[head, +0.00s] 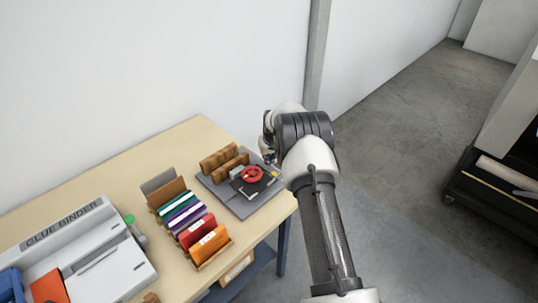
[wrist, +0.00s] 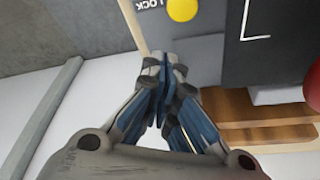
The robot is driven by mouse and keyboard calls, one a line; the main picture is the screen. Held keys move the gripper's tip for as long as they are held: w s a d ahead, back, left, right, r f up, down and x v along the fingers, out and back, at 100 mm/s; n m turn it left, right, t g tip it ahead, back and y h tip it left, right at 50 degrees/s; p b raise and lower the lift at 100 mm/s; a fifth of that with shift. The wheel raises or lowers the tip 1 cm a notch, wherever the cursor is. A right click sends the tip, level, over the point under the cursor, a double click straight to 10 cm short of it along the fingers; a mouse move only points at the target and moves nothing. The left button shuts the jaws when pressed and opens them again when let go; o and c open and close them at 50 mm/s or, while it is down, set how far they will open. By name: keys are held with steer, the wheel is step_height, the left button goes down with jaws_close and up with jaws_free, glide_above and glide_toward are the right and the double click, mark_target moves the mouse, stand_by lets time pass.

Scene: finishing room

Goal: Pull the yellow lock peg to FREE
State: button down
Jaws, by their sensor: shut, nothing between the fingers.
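The yellow lock peg (wrist: 183,9) shows at the top of the wrist view as a round yellow knob on a grey plate (wrist: 205,58). The word LOCK is printed beside it, upside down in this view. In the head view the peg (head: 274,173) is a small yellow spot at the right side of the plate (head: 240,207), close to my arm. My gripper (wrist: 165,62) is shut and empty, its fingertips together just below the peg in the wrist view and apart from it in the picture. I cannot tell its height over the plate. My arm mostly hides the gripper in the head view.
A red ring-shaped handle (head: 252,174) sits on a dark block on the plate, with brown wooden pieces (head: 222,160) behind. A rack of coloured cards (head: 187,220) and the glue binder (head: 75,245) stand to the left. The table's right edge is close; open floor lies beyond.

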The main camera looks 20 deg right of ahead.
steer(key=shift+s+a+r, duration=0.1)
steer(key=shift+s+r, duration=0.05)
steer(key=shift+s, duration=0.75)
steer(key=shift+s+a+r, duration=0.1)
steer(key=shift+s+r, duration=0.05)
steer(key=shift+s, duration=0.75)
